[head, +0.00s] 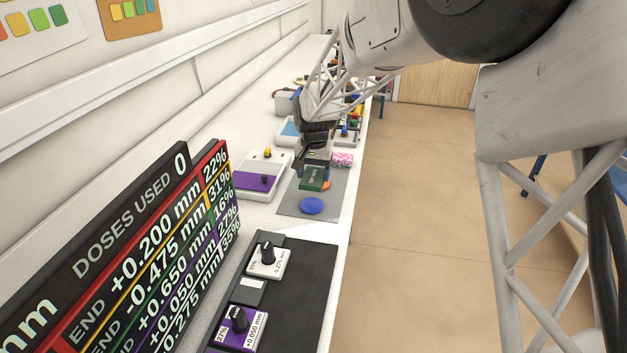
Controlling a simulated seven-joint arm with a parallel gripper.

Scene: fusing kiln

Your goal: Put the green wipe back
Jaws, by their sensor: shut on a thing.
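The green wipe (311,178) shows as a small dark green block with a faint pale mark on its face. My gripper (315,160) is shut on it from above. The wipe is over the grey mat (295,204); I cannot tell whether it touches the mat. My gripper and arm hide part of what lies behind them.
A blue disc (312,205) lies on the mat, with an orange piece (326,185) and a pink patterned roll (342,159) close by. A purple-topped tray (255,182) stands left. A black panel with knobs (297,290) is in front. The counter's edge is right.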

